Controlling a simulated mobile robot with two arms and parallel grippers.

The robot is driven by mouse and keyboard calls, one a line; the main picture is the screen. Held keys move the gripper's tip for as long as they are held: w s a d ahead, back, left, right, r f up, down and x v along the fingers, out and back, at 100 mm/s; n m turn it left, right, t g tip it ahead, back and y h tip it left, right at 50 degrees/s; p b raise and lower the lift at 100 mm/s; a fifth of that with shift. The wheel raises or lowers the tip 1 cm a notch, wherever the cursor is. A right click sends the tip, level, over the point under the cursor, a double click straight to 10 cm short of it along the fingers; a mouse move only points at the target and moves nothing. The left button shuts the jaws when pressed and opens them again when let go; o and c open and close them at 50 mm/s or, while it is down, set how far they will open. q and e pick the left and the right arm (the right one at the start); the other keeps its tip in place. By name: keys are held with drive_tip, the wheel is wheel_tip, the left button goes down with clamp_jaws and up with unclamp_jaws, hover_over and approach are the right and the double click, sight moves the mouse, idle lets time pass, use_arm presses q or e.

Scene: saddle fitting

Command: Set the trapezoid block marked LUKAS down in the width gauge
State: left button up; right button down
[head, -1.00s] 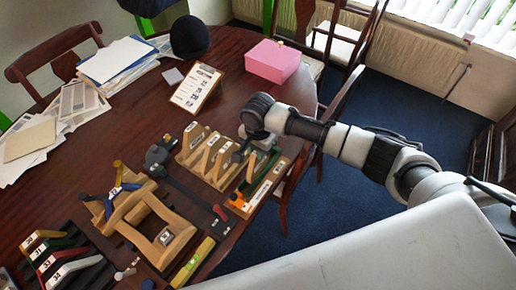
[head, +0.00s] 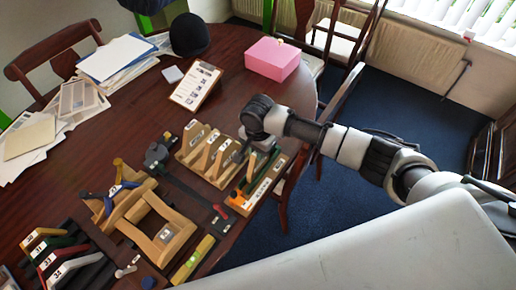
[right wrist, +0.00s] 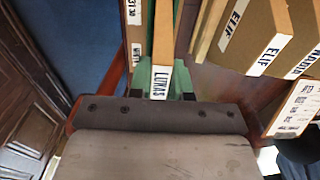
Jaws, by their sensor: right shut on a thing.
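The trapezoid block marked LUKAS (right wrist: 159,79) is pale wood with a white name label, and in the right wrist view it stands between my right gripper's dark fingers (right wrist: 161,94). My right gripper (head: 256,152) is shut on it, over the table's right edge in the head view. The width gauge (head: 264,190), a wooden strip with a white scale, lies right below the hand; its labelled edge (right wrist: 137,45) runs beside the block in the right wrist view. A green part (right wrist: 142,74) shows close around the block. I cannot tell whether the block touches the gauge. My left gripper is out of view.
A wooden rack (head: 187,158) with several upright blocks, some marked ELIF (right wrist: 262,60), stands just left of the gauge. A wooden saddle-like frame (head: 160,235), a spirit level (head: 193,260) and a pink box (head: 273,60) are on the table. Chairs stand beyond the right edge.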

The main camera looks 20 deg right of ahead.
drive_tip(key=shift+f, duration=0.6)
idle(0.9)
drive_tip(key=shift+p, duration=0.55)
idle(0.9)
drive_tip(key=c, duration=0.6)
unclamp_jaws()
drive_tip(key=shift+r, duration=0.1)
wheel_tip(320, 180, up, 5)
drive_tip(key=p, duration=0.6)
idle(0.7)
